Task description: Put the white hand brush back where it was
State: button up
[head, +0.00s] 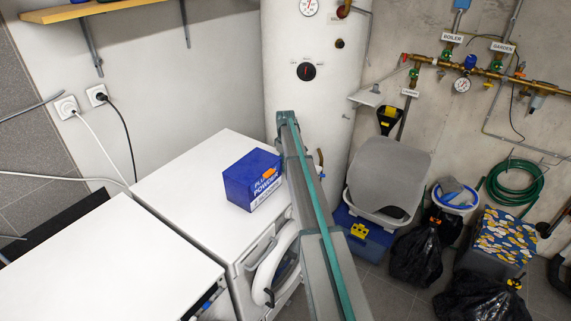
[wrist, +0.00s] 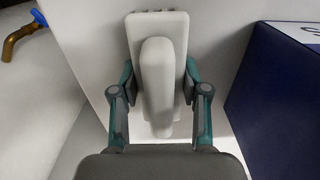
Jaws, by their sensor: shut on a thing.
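The white hand brush (wrist: 158,60) fills the middle of the wrist view, its handle pointing toward me and its wider block behind. My gripper (wrist: 159,85) is shut on it, with one finger at each side. In the head view my arm reaches away over the right side of the white machine (head: 190,172); my gripper and the brush do not show there. Behind the brush in the wrist view is a pale surface (wrist: 85,40); I cannot tell whether the brush touches it.
A blue washing powder box (head: 252,180) stands on the machine beside my arm; it is close on the right in the wrist view (wrist: 275,95). A brass tap (wrist: 22,38) is at upper left. The white boiler (head: 315,80) stands behind. The machine's left top is clear.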

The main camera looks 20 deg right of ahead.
jog(key=o, duration=1.1)
jog(key=shift+r, duration=0.1)
notch_tip(320, 180, up, 12)
jog(key=b, duration=0.4)
jog(key=shift+r, duration=0.1)
